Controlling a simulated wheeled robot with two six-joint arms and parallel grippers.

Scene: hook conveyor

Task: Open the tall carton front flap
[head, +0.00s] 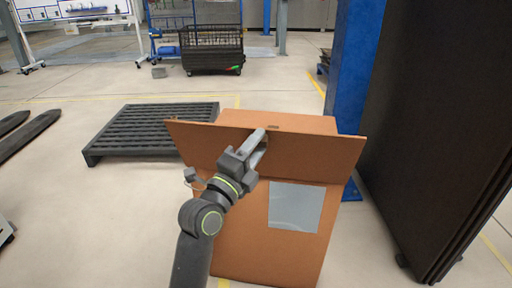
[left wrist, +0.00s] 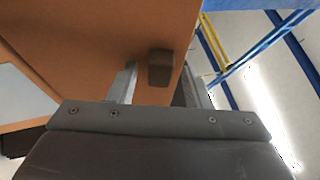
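The tall carton (head: 300,250) is brown and stands upright on the floor in front of me, with a pale grey panel (head: 295,207) on its front. Its wide front flap (head: 315,155) slants up and outward above the front face. A small dark tab (left wrist: 160,68) shows near the flap's edge in the left wrist view. My left gripper (head: 262,138) is at the middle of the flap's upper edge. In the left wrist view its fingers (left wrist: 162,88) are apart, with the flap's edge and tab between them and a gap beside the tab. My right gripper is out of view.
A dark slatted pallet (head: 150,130) lies on the floor behind left. A blue column (head: 354,75) and tall dark panels (head: 435,130) stand close on the right. A black mesh bin (head: 212,50) is farther back.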

